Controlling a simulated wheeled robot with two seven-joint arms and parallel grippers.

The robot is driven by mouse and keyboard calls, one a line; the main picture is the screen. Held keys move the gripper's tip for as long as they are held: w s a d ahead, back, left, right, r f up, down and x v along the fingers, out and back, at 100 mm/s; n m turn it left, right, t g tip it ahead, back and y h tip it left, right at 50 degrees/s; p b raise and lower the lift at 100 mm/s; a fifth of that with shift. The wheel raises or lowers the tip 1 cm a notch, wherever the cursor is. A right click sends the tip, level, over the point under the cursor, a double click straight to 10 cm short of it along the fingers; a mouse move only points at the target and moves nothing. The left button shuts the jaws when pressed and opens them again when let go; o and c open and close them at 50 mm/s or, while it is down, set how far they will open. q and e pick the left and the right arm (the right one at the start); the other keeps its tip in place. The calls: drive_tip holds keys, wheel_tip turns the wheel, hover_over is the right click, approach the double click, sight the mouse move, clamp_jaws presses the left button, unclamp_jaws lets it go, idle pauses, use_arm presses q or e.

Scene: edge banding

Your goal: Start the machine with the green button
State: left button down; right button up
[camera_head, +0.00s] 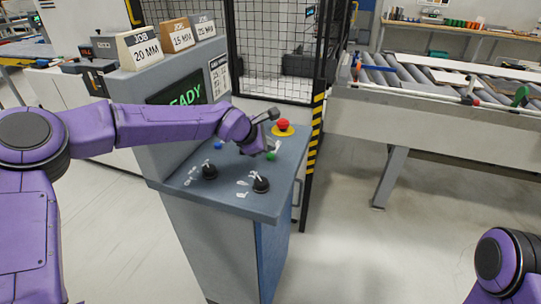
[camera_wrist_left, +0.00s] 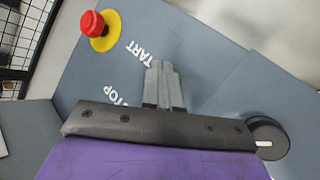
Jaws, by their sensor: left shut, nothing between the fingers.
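The green button (camera_head: 271,156) shows on the sloped top of the grey console (camera_head: 235,203) in the head view. My left gripper (camera_head: 274,147) is over the panel, its fingertips right beside or above the green button; I cannot tell whether they touch it. In the left wrist view, the left fingers (camera_wrist_left: 161,77) are together and empty, with their tips near the START lettering (camera_wrist_left: 140,52). The green button is not clearly seen there and seems hidden by the fingers. The console's screen (camera_head: 184,93) reads READY. My right gripper is out of view.
A red emergency stop (camera_head: 283,125) on a yellow base sits just behind my left gripper. A blue button (camera_head: 218,145) and two black knobs (camera_head: 209,172) (camera_head: 261,185) are on the panel. A striped post (camera_head: 316,120) stands right of the console, with a roller conveyor (camera_head: 420,75) beyond.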

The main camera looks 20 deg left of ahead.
use_arm(q)
drive_tip(key=shift+f, duration=0.1)
drive_tip(key=shift+f, duration=0.35)
